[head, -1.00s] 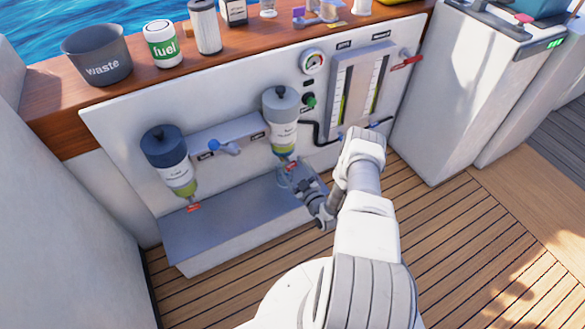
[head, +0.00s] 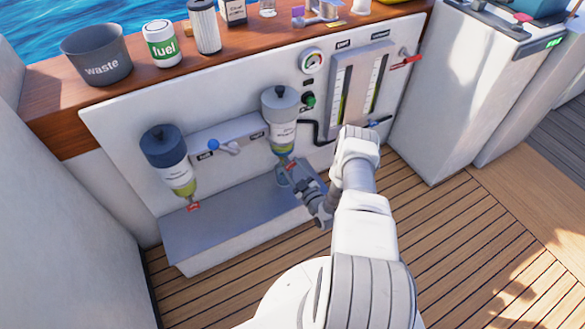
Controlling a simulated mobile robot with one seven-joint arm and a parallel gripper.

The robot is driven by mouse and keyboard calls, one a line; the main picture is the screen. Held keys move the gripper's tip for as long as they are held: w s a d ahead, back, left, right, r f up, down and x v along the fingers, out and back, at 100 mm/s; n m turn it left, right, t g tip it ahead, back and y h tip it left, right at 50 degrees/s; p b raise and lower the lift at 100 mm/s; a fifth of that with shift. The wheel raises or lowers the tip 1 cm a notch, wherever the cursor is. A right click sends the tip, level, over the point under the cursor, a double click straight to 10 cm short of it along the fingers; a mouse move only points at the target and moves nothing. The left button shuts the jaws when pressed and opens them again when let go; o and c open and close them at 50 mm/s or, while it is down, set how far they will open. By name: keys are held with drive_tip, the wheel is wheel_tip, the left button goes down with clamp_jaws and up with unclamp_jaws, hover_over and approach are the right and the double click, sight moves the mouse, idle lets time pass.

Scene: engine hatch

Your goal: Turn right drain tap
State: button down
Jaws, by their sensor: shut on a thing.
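The right filter bowl (head: 281,120) has a grey cap and a clear lower part with yellow-green fluid, mounted on the white panel. Its red drain tap (head: 291,165) shows at the bottom, just above my gripper. My gripper (head: 286,171) reaches in from the lower right and is shut on the right drain tap; its fingers partly hide the tap. The left filter bowl (head: 169,160) has a dark blue cap, with its own red drain tap (head: 193,207) below.
A grey ledge (head: 215,240) runs under both filters. A blue-handled valve (head: 220,146) sits between them. A gauge (head: 312,61) and a sight-glass panel (head: 361,85) are at right.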

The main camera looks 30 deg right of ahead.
drive_tip(key=n, duration=0.6)
drive_tip(key=shift+a, duration=0.1)
drive_tip(key=n, duration=0.6)
drive_tip(key=shift+f+p, duration=0.1)
drive_tip(key=shift+p, duration=0.25)
drive_tip(key=shift+c, duration=1.2)
unclamp_jaws()
drive_tip(key=shift+s, duration=0.15)
